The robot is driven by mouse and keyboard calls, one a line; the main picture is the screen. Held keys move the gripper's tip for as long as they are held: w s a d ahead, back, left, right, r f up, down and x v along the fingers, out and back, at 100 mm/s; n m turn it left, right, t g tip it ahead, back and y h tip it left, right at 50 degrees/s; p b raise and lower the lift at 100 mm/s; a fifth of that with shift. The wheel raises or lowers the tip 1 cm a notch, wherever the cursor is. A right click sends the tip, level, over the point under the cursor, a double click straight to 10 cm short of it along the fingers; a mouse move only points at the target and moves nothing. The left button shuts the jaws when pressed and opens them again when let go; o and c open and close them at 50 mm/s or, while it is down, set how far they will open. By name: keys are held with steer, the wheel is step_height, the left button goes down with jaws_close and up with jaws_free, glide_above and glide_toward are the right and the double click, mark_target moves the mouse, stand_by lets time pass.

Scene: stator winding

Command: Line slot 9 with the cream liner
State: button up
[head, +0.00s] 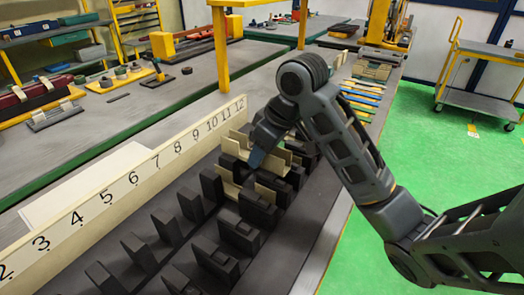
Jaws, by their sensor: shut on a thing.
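My gripper (257,157) is in the head view, low over the dark stator teeth beside the high-numbered end of the strip. It is shut on a cream liner (232,188), mostly hidden by the jaws and teeth. This liner sits low between the dark teeth around number 9 (195,142); I cannot tell whether it is fully seated. Other cream pieces (297,150) show between teeth farther along, partly behind my gripper. The teeth (166,226) beside the lower numbers stand with bare gaps.
A cream number strip (130,186) runs along the left side of the stator. A white sheet (85,180) lies behind it. Coloured strips (362,97) lie at the far end of the bench. A yellow post (220,50) stands behind. Green floor (420,150) is open at right.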

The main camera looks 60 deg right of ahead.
steer(key=shift+f, duration=0.3)
steer(key=o, duration=0.9)
steer(key=shift+r, duration=0.2)
steer(key=shift+r+p, duration=0.35)
steer(key=shift+r, duration=0.35)
stand_by(0.4)
step_height(320, 180, up, 7)
steer(key=p, duration=0.6)
steer(key=shift+r, duration=0.15)
